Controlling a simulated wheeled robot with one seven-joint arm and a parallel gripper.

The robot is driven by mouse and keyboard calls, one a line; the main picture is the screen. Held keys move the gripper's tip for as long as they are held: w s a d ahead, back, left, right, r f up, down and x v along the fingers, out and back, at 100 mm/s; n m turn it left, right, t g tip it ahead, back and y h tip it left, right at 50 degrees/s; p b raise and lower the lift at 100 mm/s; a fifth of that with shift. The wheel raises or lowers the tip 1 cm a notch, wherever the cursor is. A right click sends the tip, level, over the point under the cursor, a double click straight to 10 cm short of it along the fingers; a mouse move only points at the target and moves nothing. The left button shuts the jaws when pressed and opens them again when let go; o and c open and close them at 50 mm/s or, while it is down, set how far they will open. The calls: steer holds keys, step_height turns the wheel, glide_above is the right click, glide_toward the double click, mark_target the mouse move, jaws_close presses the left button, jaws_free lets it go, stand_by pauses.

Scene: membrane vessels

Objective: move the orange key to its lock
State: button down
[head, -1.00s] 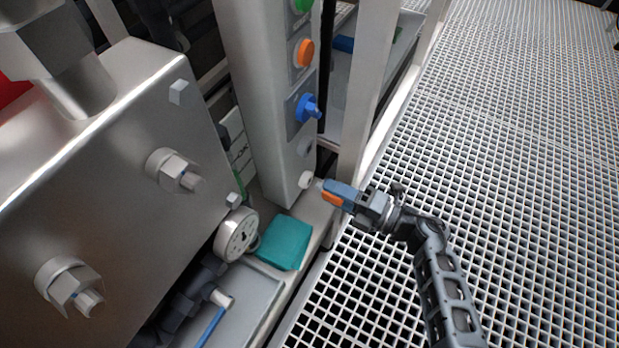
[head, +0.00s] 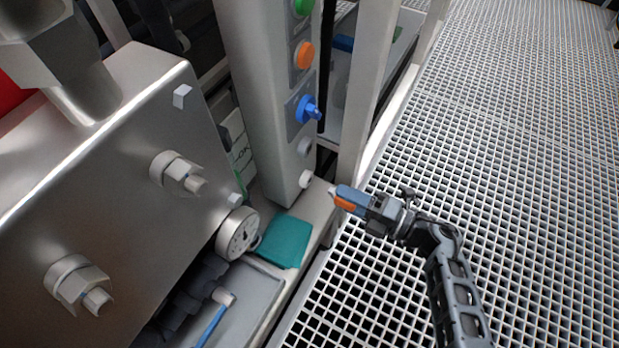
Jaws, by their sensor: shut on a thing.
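The orange key (head: 345,203) shows as a small orange piece at the front of my gripper (head: 342,197), beside a blue finger-like part. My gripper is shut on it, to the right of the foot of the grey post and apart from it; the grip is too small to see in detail. The orange lock (head: 304,55) is a round orange disc on the upper part of the post's face. It is well above and left of my gripper, and no key shows in it.
The grey post (head: 262,110) also carries a green lock (head: 303,6), a blue lock (head: 304,108) with a blue key sticking out, and pale knobs below. A white upright (head: 366,90) stands just right of it. A steel vessel (head: 125,150) fills the left. Open grating lies right.

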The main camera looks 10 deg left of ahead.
steer(key=p, duration=1)
glide_toward(309, 149)
steer(key=shift+d, duration=0.2)
steer(key=shift+b+x, duration=0.8)
steer(key=shift+x, duration=2.1)
steer(key=shift+w+a, duration=0.2)
steer(key=shift+a, duration=0.3)
steer(key=c, duration=0.7)
jaws_free()
